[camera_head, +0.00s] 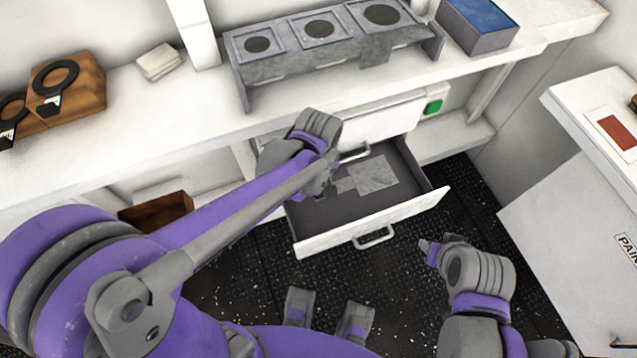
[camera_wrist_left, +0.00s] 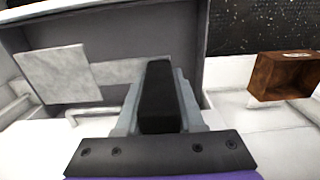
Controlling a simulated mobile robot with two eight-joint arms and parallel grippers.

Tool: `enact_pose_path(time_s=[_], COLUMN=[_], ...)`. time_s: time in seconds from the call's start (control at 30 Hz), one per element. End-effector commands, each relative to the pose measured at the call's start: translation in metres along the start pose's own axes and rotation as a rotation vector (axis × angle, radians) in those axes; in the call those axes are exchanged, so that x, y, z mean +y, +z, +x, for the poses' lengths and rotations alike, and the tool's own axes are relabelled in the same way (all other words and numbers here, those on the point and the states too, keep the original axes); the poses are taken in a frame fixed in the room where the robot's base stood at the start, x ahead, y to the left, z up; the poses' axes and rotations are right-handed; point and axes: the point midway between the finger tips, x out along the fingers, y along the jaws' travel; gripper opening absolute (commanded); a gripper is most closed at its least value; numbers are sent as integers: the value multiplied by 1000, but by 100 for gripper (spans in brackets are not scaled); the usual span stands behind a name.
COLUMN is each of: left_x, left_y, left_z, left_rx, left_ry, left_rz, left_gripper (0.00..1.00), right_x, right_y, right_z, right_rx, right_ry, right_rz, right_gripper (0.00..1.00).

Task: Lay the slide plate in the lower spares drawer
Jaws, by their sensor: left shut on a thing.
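The slide plate (camera_head: 373,175) is a flat grey square with a narrower tongue. My left gripper (camera_head: 326,186) is shut on the tongue's end, with the square pointing right. In the left wrist view the square (camera_wrist_left: 58,75) shows at left, and its tongue runs behind the dark finger (camera_wrist_left: 158,95). The lower spares drawer (camera_head: 410,208) is pulled open, with a dark inside and a white front. The plate appears within the drawer's outline; whether it touches the floor I cannot tell. My right gripper (camera_head: 431,251) is over the deck, its opening unclear.
A closed drawer with a green label (camera_head: 433,107) is above the open one. A grey rack (camera_head: 325,50) and a blue-topped box (camera_head: 478,22) stand on the counter. A brown box (camera_head: 157,210) is low at left. A white cabinet (camera_head: 575,220) stands at right.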

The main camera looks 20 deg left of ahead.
Motion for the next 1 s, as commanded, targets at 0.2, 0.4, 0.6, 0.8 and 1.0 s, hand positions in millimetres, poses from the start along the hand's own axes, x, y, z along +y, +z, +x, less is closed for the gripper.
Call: enact_pose_path(time_s=[0.2,0.4,0.6,0.8,1.0], left_x=[0,0,0,0,0], left_y=[0,0,0,0,0], left_z=[22,42,62,82,102], left_rx=[-1,-1,0,0,0], left_ry=[-1,0,0,0,0], left_rz=[0,0,0,0,0], left_gripper=[0,0,0,0,0], right_x=[0,0,0,0,0], right_y=[12,21,29,38,45], right_z=[16,30,44,58,72], right_rx=[-7,-13,-18,-23,-28], right_ry=[0,0,0,0,0], right_rz=[0,0,0,0,0], right_gripper=[45,45,45,45,45])
